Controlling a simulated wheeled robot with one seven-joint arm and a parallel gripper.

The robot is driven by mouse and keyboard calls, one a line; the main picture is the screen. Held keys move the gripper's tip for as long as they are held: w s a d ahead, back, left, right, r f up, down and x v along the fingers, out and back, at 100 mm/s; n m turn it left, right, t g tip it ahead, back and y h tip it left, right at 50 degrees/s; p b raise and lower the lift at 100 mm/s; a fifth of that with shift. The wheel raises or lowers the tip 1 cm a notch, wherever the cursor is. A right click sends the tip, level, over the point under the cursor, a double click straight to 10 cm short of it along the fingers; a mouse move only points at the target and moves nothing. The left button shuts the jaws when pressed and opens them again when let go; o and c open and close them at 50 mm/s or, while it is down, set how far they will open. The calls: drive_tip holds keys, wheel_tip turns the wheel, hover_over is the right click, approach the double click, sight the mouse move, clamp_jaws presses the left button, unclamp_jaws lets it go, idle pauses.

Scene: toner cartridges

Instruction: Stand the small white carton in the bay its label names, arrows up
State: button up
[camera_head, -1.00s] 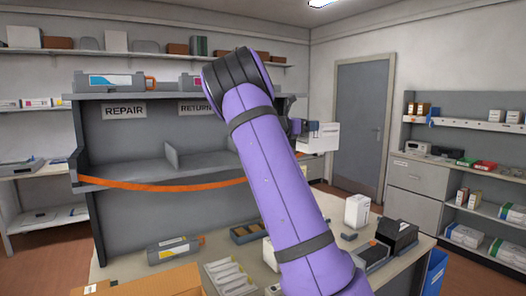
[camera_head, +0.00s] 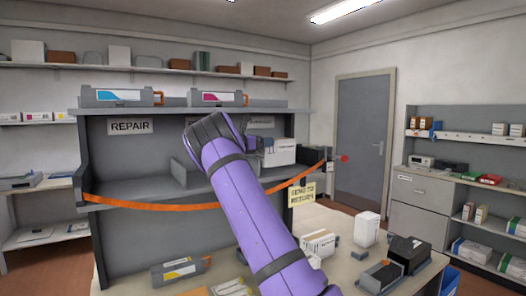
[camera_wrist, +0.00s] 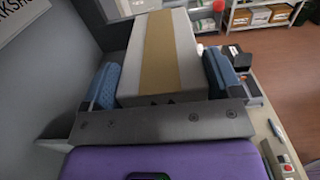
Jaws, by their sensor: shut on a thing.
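My gripper (camera_wrist: 162,80) is shut on a white carton (camera_wrist: 185,50), its blue pads on both sides. The carton has a tan tape stripe, and dark triangular marks show at its near edge. In the head view the carton (camera_head: 279,153) is at the right part of the grey bay unit (camera_head: 105,165), above the orange strap. I cannot tell whether it touches the shelf. The carton's own label is not readable.
An orange strap (camera_head: 150,206) sags across the bay fronts. A yellow notice (camera_head: 302,194) hangs below its right end. Toner cartridges (camera_head: 118,97) lie on top of the unit. Another white carton (camera_head: 367,228) and a black device (camera_head: 408,252) stand on the table.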

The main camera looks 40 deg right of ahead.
sight(263, 149)
drive_tip(key=shift+f, duration=1.75)
drive_tip(key=o, duration=1.4)
drive_tip(key=shift+f, duration=0.1)
drive_tip(key=shift+o, duration=0.2)
